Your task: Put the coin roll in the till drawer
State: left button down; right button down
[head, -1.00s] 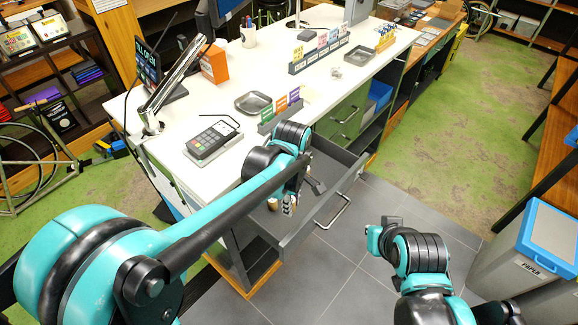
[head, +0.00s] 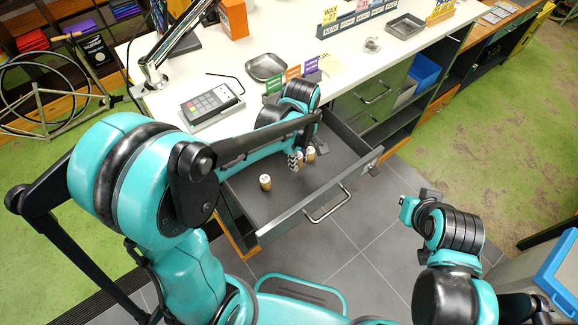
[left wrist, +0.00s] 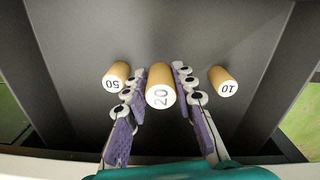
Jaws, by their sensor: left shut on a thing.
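The till drawer (head: 335,197) is pulled open under the white counter, and its dark floor shows. My left gripper (head: 298,161) reaches down into it. A roll marked 50 (left wrist: 115,76) stands left of the fingers and one marked 10 (left wrist: 223,82) right, both apart from the held roll. In the head view one roll (head: 265,182) stands alone. My right gripper (head: 420,203) is right of the drawer; its fingers are unclear.
A card terminal (head: 209,104) and a metal tray (head: 266,66) lie on the counter above the drawer. Small coloured cards (head: 292,75) stand near the counter's edge. The drawer's front wall and handle (head: 328,206) project over grey floor tiles. The drawer floor around the lone roll is clear.

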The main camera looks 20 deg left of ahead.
aim_at(289, 174)
pick_arm(q)
jog(key=a+f, duration=0.2)
jog(key=shift+w+a, duration=0.1)
jog(key=shift+a, duration=0.3)
notch_tip(289, 174, down, 4)
jog(key=shift+b, duration=0.9)
jog(key=shift+r, duration=0.1)
jog(key=c, duration=1.2)
grip_release()
